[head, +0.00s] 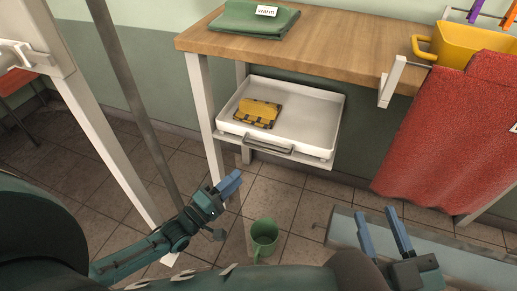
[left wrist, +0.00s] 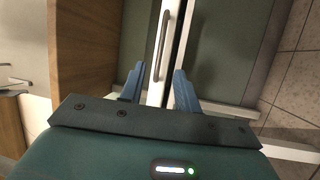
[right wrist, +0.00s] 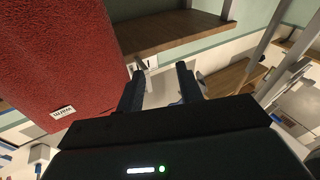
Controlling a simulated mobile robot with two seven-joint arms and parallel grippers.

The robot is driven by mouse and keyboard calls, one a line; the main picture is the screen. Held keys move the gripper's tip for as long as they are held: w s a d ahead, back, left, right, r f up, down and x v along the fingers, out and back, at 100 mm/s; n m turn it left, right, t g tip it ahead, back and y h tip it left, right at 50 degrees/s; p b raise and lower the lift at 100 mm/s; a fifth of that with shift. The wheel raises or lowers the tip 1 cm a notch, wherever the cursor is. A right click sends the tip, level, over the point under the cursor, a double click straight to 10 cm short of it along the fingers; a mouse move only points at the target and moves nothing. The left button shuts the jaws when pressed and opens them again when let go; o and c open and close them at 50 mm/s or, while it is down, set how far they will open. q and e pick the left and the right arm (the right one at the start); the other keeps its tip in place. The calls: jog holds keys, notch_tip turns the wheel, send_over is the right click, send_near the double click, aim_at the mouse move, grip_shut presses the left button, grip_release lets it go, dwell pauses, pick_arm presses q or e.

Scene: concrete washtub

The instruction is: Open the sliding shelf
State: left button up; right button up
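The sliding shelf (head: 305,108) is a white tray under the wooden bench in the head view, with a grey bar handle (head: 268,147) on its front. A yellow and black item (head: 257,112) lies in it. My left gripper (head: 229,184) is below and left of the handle, apart from it. In the left wrist view its two blue fingers (left wrist: 155,88) are spread, with the handle (left wrist: 161,45) beyond them and nothing visible between them. My right gripper (head: 384,232) is at the lower right with fingers apart and empty. The right wrist view also shows its fingers (right wrist: 160,85) spread.
The wooden bench top (head: 330,40) carries a folded green cloth (head: 245,20) and a yellow tub (head: 470,45). A red towel (head: 450,130) hangs at the right. A green mug (head: 264,236) stands below the shelf. A white post (head: 100,140) is at the left.

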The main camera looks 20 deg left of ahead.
aim_at(264, 147)
pick_arm(q)
jog(key=b+x, duration=0.1)
jog(key=x, duration=0.3)
jog(key=b+x, duration=0.1)
jog(key=x, duration=0.4)
jog(key=a+b+x, duration=0.1)
jog(key=x, duration=0.3)
jog(key=shift+w+d+f+b, duration=0.1)
jog(key=shift+w+f+b, duration=0.05)
jog(key=shift+w+b, duration=0.25)
jog(key=shift+w, duration=0.1)
pick_arm(e)
jog(key=shift+w+a+f+m+y, duration=0.2)
jog(key=shift+a+m+y, duration=0.1)
jog(key=shift+a+y, duration=0.25)
pick_arm(q)
jog(key=shift+c, duration=0.2)
pick_arm(e)
jog(key=shift+r, duration=0.1)
pick_arm(q)
grip_shut()
pick_arm(e)
jog(key=shift+t, duration=0.3)
